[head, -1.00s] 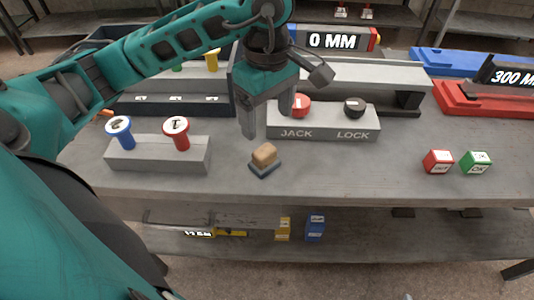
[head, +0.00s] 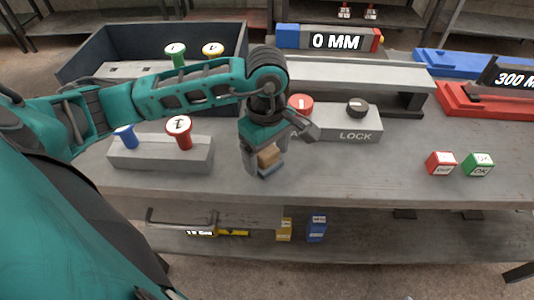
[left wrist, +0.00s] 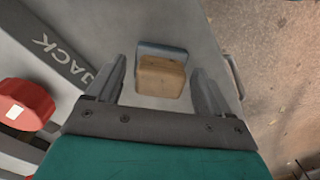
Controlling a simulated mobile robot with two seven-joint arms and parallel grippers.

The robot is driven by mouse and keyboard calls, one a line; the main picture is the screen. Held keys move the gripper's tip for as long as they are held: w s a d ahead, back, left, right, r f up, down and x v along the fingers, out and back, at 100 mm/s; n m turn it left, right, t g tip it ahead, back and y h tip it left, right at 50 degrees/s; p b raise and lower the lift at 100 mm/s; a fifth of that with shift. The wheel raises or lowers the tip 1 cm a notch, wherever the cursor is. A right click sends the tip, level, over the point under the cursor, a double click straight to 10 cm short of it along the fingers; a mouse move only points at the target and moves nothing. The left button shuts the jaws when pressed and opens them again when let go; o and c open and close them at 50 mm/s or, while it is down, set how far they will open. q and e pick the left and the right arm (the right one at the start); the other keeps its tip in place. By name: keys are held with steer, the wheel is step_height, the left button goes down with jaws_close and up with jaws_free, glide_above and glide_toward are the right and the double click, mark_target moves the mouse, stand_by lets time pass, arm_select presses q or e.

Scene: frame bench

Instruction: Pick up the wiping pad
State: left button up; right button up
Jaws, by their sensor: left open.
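The wiping pad (head: 269,160) has a tan block on top and a blue-grey base, and sits on the grey bench near its front edge. It also shows in the left wrist view (left wrist: 160,77), lying between the two fingers. My left gripper (head: 264,168) points down over the pad with its fingers on either side of it. In the left wrist view the left gripper (left wrist: 162,85) is open, with gaps between each finger and the tan block. The gripper partly hides the pad in the head view. My right gripper does not show.
The JACK/LOCK box with a red knob (head: 300,104) and a black knob (head: 357,107) stands just behind the gripper. A grey block with blue and red (head: 179,127) handled pieces stands to the left. Red (head: 441,163) and green (head: 478,165) cubes lie right; the bench between is clear.

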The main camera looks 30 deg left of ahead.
mark_target(267, 150)
arm_select(q)
steer(key=shift+c, duration=0.2)
steer(key=c, duration=1.1)
step_height(267, 150, up, 20)
steer(key=shift+r+p, duration=0.1)
steer(key=shift+p, duration=1.1)
steer(key=o, duration=0.6)
steer(key=c, duration=0.4)
